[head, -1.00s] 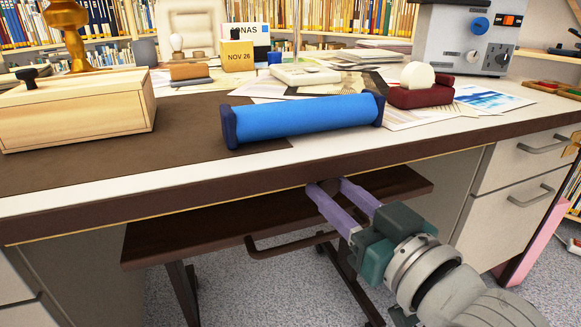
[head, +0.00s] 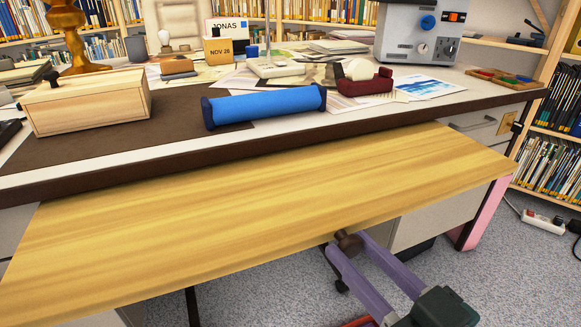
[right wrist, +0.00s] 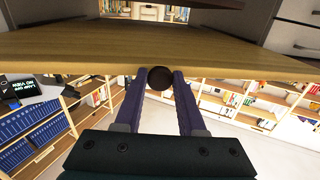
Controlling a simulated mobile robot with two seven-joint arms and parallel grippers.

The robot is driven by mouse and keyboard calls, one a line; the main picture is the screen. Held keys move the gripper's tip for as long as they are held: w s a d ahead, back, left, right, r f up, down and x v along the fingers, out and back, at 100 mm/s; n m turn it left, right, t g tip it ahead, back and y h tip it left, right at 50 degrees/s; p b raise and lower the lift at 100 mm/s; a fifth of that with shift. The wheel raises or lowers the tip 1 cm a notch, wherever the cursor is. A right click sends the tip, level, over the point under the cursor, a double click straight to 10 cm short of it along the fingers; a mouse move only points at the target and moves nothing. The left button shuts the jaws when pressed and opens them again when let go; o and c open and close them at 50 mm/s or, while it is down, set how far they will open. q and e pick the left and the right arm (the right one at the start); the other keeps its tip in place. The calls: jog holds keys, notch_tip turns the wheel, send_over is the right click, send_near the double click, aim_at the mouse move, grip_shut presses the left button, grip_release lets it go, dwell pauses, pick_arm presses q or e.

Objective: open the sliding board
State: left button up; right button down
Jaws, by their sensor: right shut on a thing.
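The sliding board (head: 250,215) is a long, pale yellow wooden panel. It sticks out well from under the front edge of the desk (head: 185,153), level and covering much of the space before it. A dark round knob (head: 348,241) sits at its front edge, right of centre. My right gripper (head: 346,245) has its purple fingers on either side of the knob, shut on it. The right wrist view shows the knob (right wrist: 159,78) between the fingertips, with the board (right wrist: 75,57) behind it. My left gripper is not in view.
On the desk are a wooden box (head: 85,105), a blue roll (head: 265,106), a red tape dispenser (head: 362,82) and a grey machine (head: 420,35). White drawers (head: 415,221) stand under the desk's right side. Open carpet (head: 500,265) lies at the right.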

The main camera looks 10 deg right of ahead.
jog(key=shift+p+v, duration=0.3)
jog(key=shift+v, duration=0.75)
jog(key=shift+s, duration=0.6)
jog(key=c, duration=0.5)
grip_release()
jog(key=shift+s+d, duration=0.1)
jog(key=shift+s, duration=0.45)
jog(key=p+v, duration=0.1)
jog(key=v, duration=0.8)
